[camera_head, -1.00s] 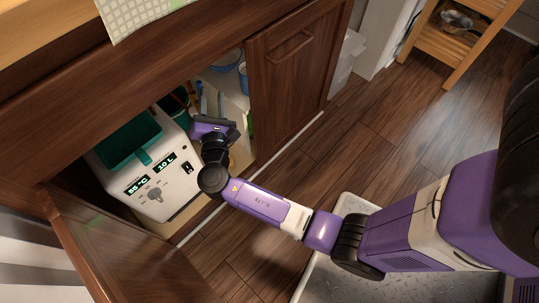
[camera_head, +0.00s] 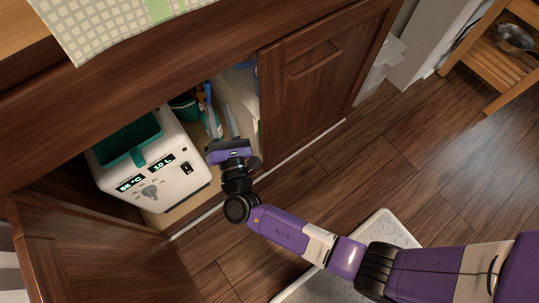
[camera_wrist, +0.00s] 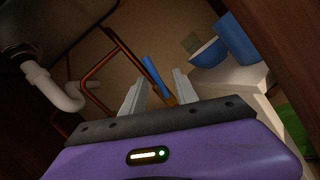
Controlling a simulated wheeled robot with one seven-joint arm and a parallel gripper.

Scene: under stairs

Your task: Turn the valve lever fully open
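The valve lever (camera_wrist: 154,74) is a blue bar beside copper pipe inside the cabinet. In the wrist view it shows between my two finger tips, slanting, with its lower end near a brass-coloured part (camera_wrist: 168,100). In the head view a blue bar (camera_head: 208,92), seemingly the same lever, stands just beyond my fingers. My gripper (camera_head: 221,108) reaches into the cabinet opening with its pale fingers apart and nothing held. Its fingers also show in the wrist view (camera_wrist: 157,90). I cannot tell whether either finger touches the lever.
A white machine (camera_head: 155,170) with a green tank stands left of my gripper. Copper pipes (camera_wrist: 104,62) and a white drain pipe (camera_wrist: 58,90) are at left in the wrist view. A cabinet door (camera_head: 325,75) closes the right side.

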